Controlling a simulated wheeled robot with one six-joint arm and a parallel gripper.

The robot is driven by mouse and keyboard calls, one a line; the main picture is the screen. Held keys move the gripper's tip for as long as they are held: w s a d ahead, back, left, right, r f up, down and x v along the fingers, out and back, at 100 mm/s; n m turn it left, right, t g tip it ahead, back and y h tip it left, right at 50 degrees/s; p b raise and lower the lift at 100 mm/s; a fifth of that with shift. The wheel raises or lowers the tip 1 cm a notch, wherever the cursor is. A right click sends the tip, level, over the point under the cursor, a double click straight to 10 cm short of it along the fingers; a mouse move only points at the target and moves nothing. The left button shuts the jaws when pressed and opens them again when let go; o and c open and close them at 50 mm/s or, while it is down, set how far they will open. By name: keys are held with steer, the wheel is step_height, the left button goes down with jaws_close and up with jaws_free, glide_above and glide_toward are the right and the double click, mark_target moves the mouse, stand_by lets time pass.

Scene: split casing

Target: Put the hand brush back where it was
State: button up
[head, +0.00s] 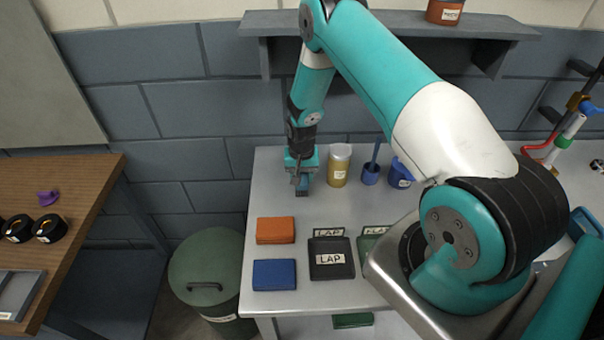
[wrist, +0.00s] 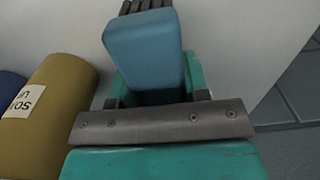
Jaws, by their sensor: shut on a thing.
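The hand brush appears to be the blue block (wrist: 145,50) in the wrist view, with dark ribbed bristles at its far end. My gripper (wrist: 158,95) is shut on it. In the head view my gripper (head: 302,178) points down over the back left corner of the grey bench (head: 258,205), and the blue piece (head: 303,191) shows just below the jaws. It is close to the bench top; I cannot tell whether it touches. Part of the brush is hidden by the jaws.
An olive labelled can (head: 339,166) stands close right of my gripper; blue containers (head: 371,174) stand beyond it. Orange (head: 275,230), blue (head: 274,274) and black (head: 331,258) boxes lie nearer the front. A shelf (head: 400,24) overhangs behind. A green bin (head: 206,268) stands left of the bench.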

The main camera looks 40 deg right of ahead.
steer(key=shift+f, duration=0.2)
steer(key=o, duration=0.8)
steer(key=shift+o, duration=0.2)
steer(key=shift+r, duration=0.1)
